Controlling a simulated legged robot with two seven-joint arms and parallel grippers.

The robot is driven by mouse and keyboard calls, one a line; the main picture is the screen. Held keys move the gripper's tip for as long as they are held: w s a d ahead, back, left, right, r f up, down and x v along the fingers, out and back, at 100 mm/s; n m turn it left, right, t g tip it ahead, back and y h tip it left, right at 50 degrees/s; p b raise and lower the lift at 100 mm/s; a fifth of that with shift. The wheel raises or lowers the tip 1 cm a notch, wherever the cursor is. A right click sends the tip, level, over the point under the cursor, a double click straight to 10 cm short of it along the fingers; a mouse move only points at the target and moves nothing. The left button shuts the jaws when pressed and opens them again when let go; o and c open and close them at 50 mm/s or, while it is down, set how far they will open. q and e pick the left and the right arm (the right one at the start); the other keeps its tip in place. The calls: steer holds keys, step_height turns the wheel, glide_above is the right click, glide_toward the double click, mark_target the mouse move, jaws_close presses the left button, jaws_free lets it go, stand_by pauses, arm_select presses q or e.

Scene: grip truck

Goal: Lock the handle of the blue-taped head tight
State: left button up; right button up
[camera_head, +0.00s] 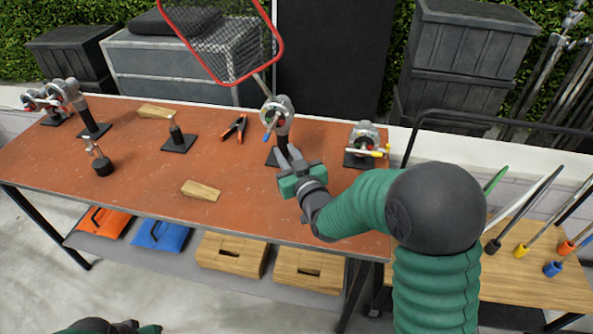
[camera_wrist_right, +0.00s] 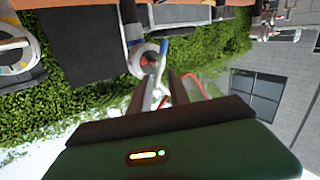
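The blue-taped head (camera_head: 275,108) is a grey round grip head on a dark stand near the table's back edge, with a blue-tipped handle (camera_head: 267,137) angled down. A rod with a red-framed mesh runs up from it. My right gripper (camera_head: 287,156) is just in front of and below this head. In the right wrist view, its two fingers (camera_wrist_right: 162,88) are apart, pointing at the head (camera_wrist_right: 150,62), with the blue handle (camera_wrist_right: 162,60) beyond the fingertips. I see no contact. Of my left arm, only a dark and green part shows at the bottom edge; its fingers are out of frame.
A yellow-handled head (camera_head: 364,138) stands to the right, and red-marked heads (camera_head: 58,98) at the far left. Orange clamps (camera_head: 235,127), small stands and wood wedges (camera_head: 201,190) are on the reddish table (camera_head: 130,190). The red-framed mesh (camera_head: 225,45) rises above the back edge.

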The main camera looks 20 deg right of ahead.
steer(key=s, duration=0.6)
steer(key=shift+s, duration=0.35)
steer(key=shift+r+b, duration=0.1)
steer(key=shift+b, duration=0.3)
